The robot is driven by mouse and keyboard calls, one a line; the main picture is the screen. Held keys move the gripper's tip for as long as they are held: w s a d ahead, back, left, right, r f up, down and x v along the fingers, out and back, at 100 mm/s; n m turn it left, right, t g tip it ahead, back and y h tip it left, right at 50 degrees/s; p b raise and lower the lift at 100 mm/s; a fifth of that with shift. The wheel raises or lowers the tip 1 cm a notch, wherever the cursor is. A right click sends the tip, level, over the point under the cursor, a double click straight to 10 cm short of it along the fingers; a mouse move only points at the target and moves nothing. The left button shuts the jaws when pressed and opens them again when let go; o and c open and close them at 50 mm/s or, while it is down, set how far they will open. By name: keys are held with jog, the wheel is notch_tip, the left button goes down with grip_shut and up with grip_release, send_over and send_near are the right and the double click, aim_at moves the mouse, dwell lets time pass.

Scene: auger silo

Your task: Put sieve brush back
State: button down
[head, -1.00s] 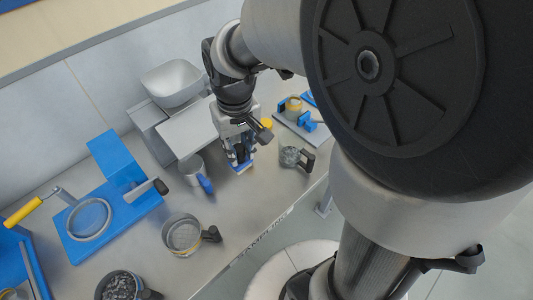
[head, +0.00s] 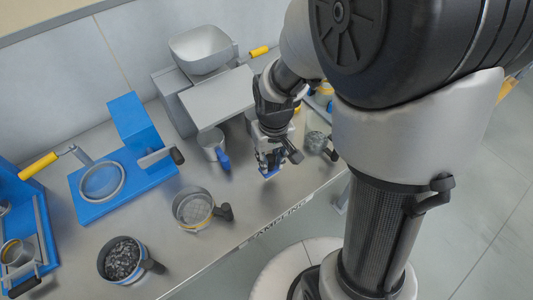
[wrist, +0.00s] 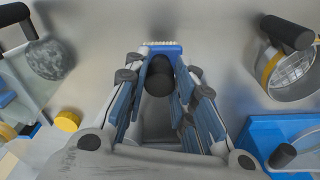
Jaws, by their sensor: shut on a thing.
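The sieve brush, blue with pale bristles along its edge, is in my gripper. In the wrist view the sieve brush (wrist: 162,46) shows at the far end between the fingers, with a black round handle end behind it. In the head view my gripper (head: 268,158) points down over the steel bench near its front edge. It is shut on the brush, whose blue lower end (head: 270,172) shows just under the fingers. I cannot tell whether the brush touches the bench. A sieve pan (head: 193,208) with a black handle stands to the left of the gripper.
A metal cup (head: 212,145) with a blue handle stands left of my gripper, and a jar of grey material (head: 316,142) right. A blue stand (head: 130,165) with a ring and a pan of dark grains (head: 121,258) are farther left. Bare bench lies between cup and sieve pan.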

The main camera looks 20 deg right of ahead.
aim_at(270, 169)
notch_tip(270, 169, down, 4)
jog(key=shift+f+b, duration=0.1)
jog(key=shift+b, duration=0.6)
jog(key=c, duration=1.8)
grip_release()
jog(key=o, duration=0.5)
jog(key=shift+c, duration=0.2)
